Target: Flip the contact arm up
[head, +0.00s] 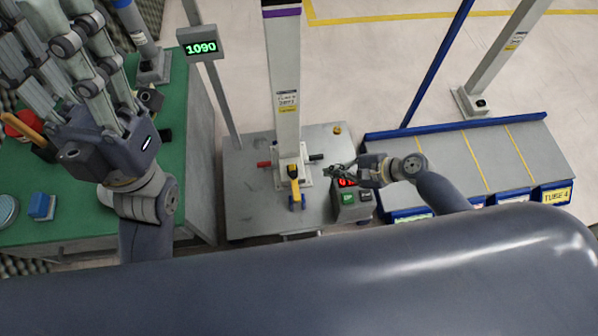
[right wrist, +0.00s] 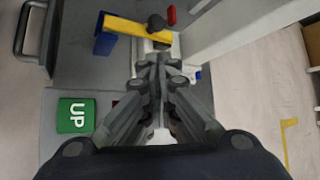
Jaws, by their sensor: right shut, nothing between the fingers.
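The contact arm (head: 295,189) is a short yellow bar with a blue end, low on the front of a white post (head: 286,90). It points toward me and hangs low in the head view. In the right wrist view the yellow bar (right wrist: 138,27) lies across the top, with its blue end at the left. My right gripper (head: 331,171) is shut and empty, right of the contact arm. In the right wrist view its fingertips (right wrist: 155,62) are just below the bar's right part; contact is unclear. My left gripper (head: 52,22) is open and empty above the green bench.
A control box (head: 347,203) with a red display and a green UP button (right wrist: 77,115) stands under my right gripper. A display reading 1090 (head: 201,47) stands left of the post. Blue-edged racks (head: 520,150) are at right; a green bench (head: 185,100) is at left.

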